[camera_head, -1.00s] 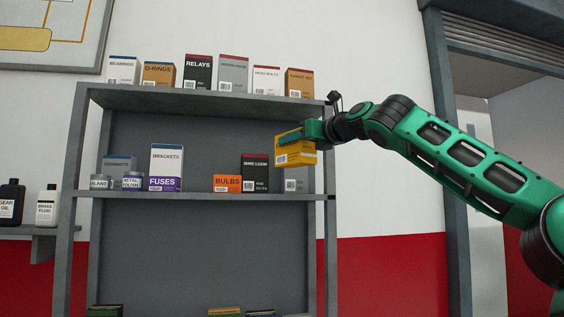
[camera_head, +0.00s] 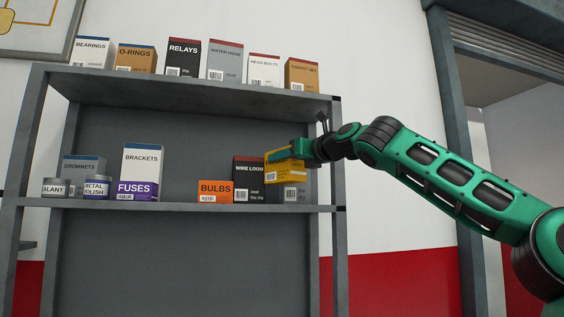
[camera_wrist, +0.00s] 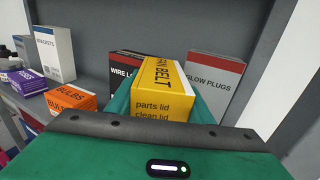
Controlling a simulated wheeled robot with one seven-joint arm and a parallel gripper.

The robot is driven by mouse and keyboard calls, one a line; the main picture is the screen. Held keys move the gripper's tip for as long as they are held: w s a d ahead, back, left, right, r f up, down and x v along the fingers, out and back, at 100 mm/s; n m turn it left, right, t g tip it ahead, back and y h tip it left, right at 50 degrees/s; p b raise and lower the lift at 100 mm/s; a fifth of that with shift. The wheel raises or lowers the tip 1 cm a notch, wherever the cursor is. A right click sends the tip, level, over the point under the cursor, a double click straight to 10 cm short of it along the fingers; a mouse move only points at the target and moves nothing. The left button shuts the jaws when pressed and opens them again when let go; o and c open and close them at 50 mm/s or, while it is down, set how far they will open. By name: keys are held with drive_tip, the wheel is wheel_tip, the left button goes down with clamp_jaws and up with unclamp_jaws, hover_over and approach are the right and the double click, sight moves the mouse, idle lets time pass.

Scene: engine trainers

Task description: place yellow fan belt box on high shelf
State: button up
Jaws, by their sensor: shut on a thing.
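The yellow fan belt box (camera_head: 284,170) is held in my gripper (camera_head: 291,151) in the head view, in front of the right end of the shelf unit's middle board (camera_head: 190,206). In the wrist view the yellow box (camera_wrist: 163,89) stands out between my green fingers, with "FAN BELT" on its top and "parts lid" on its near face. My gripper is shut on it. Behind it are a black wire loom box (camera_head: 242,172) and the grey glow plugs box (camera_wrist: 216,80), partly hidden by the yellow box.
An orange bulbs box (camera_head: 215,192), a purple fuses box (camera_head: 137,190) and a white brackets box (camera_head: 143,160) stand on the middle board. The top board (camera_head: 190,88) carries a row of several boxes. Right upright (camera_head: 339,230) is close to my wrist.

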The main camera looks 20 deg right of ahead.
sight(285, 183)
drive_tip(key=shift+a+f, duration=0.1)
drive_tip(key=shift+f, duration=2.55)
drive_tip(key=shift+f, duration=0.5)
drive_tip(key=o, duration=1.4)
drive_tip(key=v, duration=1)
drive_tip(key=shift+s+f, duration=0.1)
drive_tip(key=shift+s, duration=0.2)
